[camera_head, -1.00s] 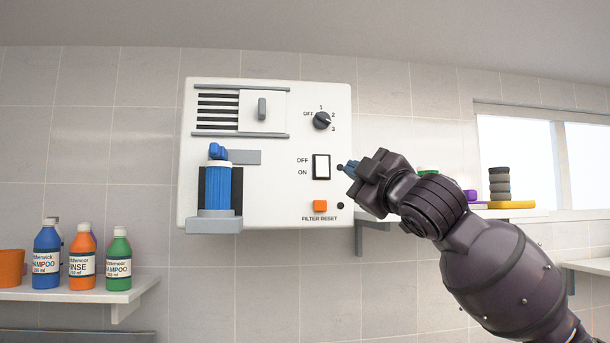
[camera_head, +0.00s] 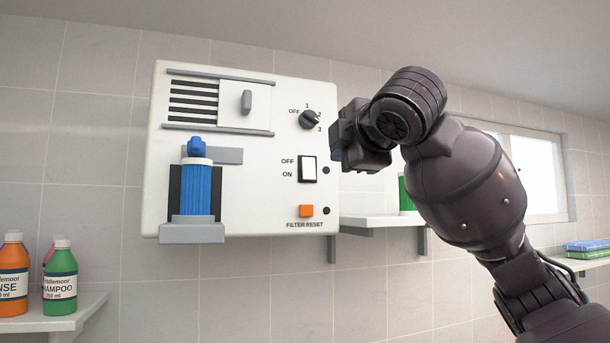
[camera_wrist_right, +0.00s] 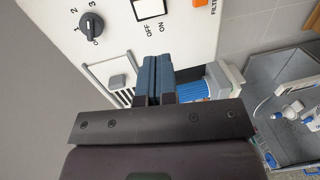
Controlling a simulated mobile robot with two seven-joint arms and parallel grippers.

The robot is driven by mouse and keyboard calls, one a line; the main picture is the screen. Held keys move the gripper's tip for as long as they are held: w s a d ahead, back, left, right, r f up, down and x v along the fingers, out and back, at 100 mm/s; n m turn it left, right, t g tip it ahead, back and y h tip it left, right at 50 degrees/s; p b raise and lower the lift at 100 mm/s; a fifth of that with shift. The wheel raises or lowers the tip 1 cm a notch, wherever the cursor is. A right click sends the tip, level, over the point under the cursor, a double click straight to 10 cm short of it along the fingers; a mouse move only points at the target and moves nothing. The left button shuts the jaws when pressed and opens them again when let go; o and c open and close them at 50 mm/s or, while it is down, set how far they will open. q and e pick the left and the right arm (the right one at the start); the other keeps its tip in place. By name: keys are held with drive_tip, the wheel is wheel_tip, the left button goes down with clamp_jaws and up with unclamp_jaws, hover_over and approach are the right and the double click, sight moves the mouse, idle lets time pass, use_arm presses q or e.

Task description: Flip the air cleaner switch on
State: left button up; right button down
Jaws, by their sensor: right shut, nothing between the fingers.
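The air cleaner (camera_head: 245,190) is a white box on the tiled wall. Its white rocker switch (camera_head: 308,169) in a black frame has OFF marked at the top and ON below; which side is pressed I cannot tell. The switch also shows at the top of the right wrist view (camera_wrist_right: 149,8). My right gripper (camera_head: 338,153) is just right of the switch in the head view, apart from it in the picture, its fingertips largely hidden by its own body. In the right wrist view its blue fingers (camera_wrist_right: 153,78) are shut together and empty. My left gripper is not in view.
Around the switch are a dark dial (camera_head: 310,119), an orange filter reset button (camera_head: 306,211) and a blue filter cartridge (camera_head: 197,188) in a holder. A shelf (camera_head: 380,222) with a green bottle (camera_head: 405,193) is right of the box. Shampoo bottles (camera_head: 60,272) stand lower left.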

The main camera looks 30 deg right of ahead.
sight(310, 177)
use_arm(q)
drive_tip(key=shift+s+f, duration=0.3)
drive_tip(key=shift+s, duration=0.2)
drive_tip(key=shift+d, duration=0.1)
use_arm(e)
drive_tip(key=shift+d, duration=0.15)
drive_tip(key=p+x, duration=0.2)
drive_tip(key=x, duration=1)
drive_tip(key=shift+w+d, duration=0.1)
drive_tip(key=shift+w, duration=0.25)
drive_tip(key=shift+w+d+f, duration=0.1)
drive_tip(key=shift+w+d, duration=0.05)
drive_tip(key=shift+w, duration=0.35)
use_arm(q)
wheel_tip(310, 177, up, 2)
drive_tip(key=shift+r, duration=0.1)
use_arm(e)
drive_tip(key=shift+w, duration=0.1)
